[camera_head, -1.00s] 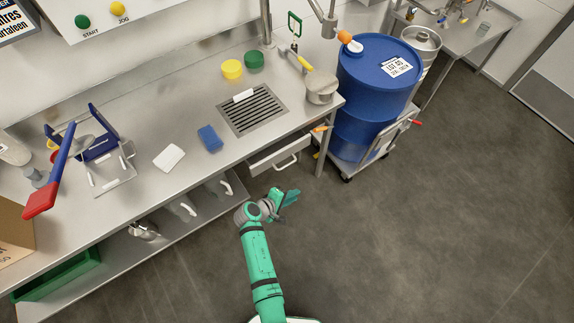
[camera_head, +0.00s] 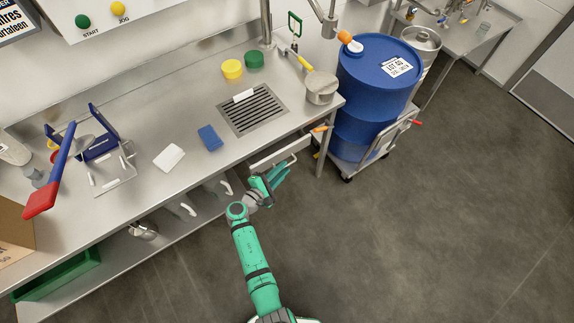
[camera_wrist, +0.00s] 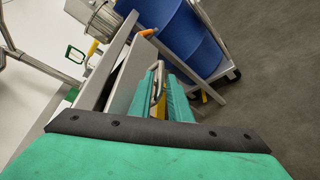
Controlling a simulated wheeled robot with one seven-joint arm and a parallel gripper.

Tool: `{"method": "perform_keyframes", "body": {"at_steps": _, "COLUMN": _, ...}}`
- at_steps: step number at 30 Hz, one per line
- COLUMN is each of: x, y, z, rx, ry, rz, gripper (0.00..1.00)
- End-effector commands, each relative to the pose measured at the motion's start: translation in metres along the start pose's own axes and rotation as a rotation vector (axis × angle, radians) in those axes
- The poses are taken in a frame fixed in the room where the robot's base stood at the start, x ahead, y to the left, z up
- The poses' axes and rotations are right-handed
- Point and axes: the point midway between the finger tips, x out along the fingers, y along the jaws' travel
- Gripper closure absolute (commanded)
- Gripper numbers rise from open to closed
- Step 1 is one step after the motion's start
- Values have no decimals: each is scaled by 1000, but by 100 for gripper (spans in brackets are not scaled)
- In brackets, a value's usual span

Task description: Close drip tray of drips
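The drip tray (camera_head: 282,151) is a pale metal drawer under the worktop, below the dark slotted drain grate (camera_head: 252,109). It sticks out a little from the bench front and has a bar handle on its face. My gripper (camera_head: 280,174) is at the tray's front, close to the handle and partly covering it. In the wrist view, the two green fingers (camera_wrist: 164,94) stand apart, with the pale handle (camera_wrist: 157,84) showing between or just beyond them. Whether the fingers touch the handle cannot be told. The tray's inside is mostly hidden.
A blue drum (camera_head: 375,85) on a wheeled trolley (camera_head: 370,158) stands right of the bench. A metal pot (camera_head: 321,90), blue sponge (camera_head: 210,138) and white cloth (camera_head: 169,157) are on the worktop. The floor (camera_head: 430,230) in front is clear.

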Motion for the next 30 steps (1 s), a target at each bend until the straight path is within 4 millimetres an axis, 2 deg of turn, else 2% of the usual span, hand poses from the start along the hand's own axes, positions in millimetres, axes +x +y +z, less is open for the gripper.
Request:
{"method": "perform_keyframes", "body": {"at_steps": 3, "x": 17, "y": 0, "z": 0, "rx": 1, "ry": -2, "rz": -1, "gripper": 83}}
{"method": "perform_keyframes", "body": {"at_steps": 7, "x": 28, "y": 0, "z": 0, "rx": 0, "ry": 0, "rz": 0, "gripper": 83}}
{"method": "perform_keyframes", "body": {"at_steps": 18, "x": 34, "y": 0, "z": 0, "rx": 1, "ry": 0, "rz": 0, "gripper": 83}}
{"method": "perform_keyframes", "body": {"at_steps": 19, "x": 34, "y": 0, "z": 0, "rx": 1, "ry": 0, "rz": 0, "gripper": 85}}
{"method": "perform_keyframes", "body": {"at_steps": 21, "x": 34, "y": 0, "z": 0, "rx": 1, "ry": 0, "rz": 0, "gripper": 100}}
{"method": "perform_keyframes", "body": {"at_steps": 30, "x": 41, "y": 1, "z": 1, "rx": 3, "ry": -9, "rz": -6, "gripper": 100}}
